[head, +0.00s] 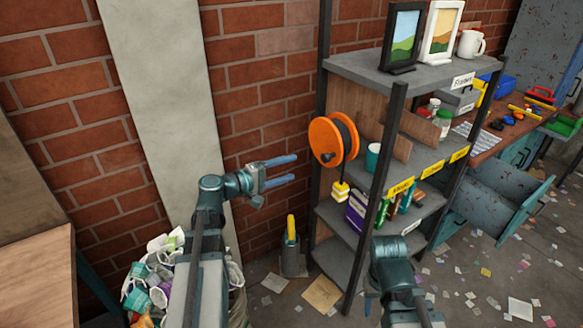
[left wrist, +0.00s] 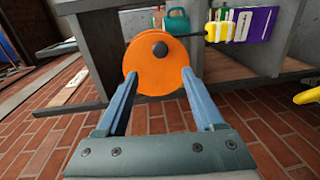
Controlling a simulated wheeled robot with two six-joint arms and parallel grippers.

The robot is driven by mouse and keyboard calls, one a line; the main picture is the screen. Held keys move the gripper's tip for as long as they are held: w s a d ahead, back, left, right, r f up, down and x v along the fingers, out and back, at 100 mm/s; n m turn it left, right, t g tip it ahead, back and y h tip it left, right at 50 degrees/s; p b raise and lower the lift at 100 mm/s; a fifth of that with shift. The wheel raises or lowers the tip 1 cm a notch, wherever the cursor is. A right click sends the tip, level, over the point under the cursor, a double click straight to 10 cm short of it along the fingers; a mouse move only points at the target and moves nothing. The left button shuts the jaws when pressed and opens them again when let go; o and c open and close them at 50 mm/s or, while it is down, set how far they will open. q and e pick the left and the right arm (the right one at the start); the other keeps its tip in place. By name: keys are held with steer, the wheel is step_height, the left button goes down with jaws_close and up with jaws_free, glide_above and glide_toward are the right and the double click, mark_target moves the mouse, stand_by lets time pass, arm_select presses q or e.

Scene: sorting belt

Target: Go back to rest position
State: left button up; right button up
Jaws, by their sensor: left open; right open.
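My left gripper (head: 290,170) is open and empty in the head view, its two blue fingers pointing right toward the shelf. An orange reel (head: 325,142) with a dark winding hangs at the shelf's left side, just beyond the fingertips, with a small gap between. In the left wrist view, the orange reel (left wrist: 155,75) shows ahead, between and beyond the spread fingers (left wrist: 159,75).
The grey shelf (head: 350,68) holds picture frames, a mug (head: 471,44), jars and books. A yellow-handled object in a grey holder (head: 293,262) stands on the floor. A full bag of refuse (head: 150,280) is at lower left, beside a wooden table (head: 40,280). A workbench stands at right.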

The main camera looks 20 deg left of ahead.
stand_by(0.3)
arm_select(q)
steer(key=s+d+f+m+g+y+p, duration=0.1)
steer(key=s+d+f+m+g, duration=0.35)
steer(key=d, duration=0.55)
steer(key=s+d+f+m+g+y+p, duration=0.1)
steer(key=s+d+f+m+g+p, duration=0.1)
steer(key=s+d+f+m+g, duration=0.5)
steer(key=s+d+f+m+g+y+p, duration=0.2)
steer(key=s+d+f+y, duration=0.1)
steer(key=s+y, duration=0.6)
steer(key=shift+s+m+y, duration=0.3)
steer(key=shift+s+m, duration=0.05)
steer(key=shift+s, duration=0.3)
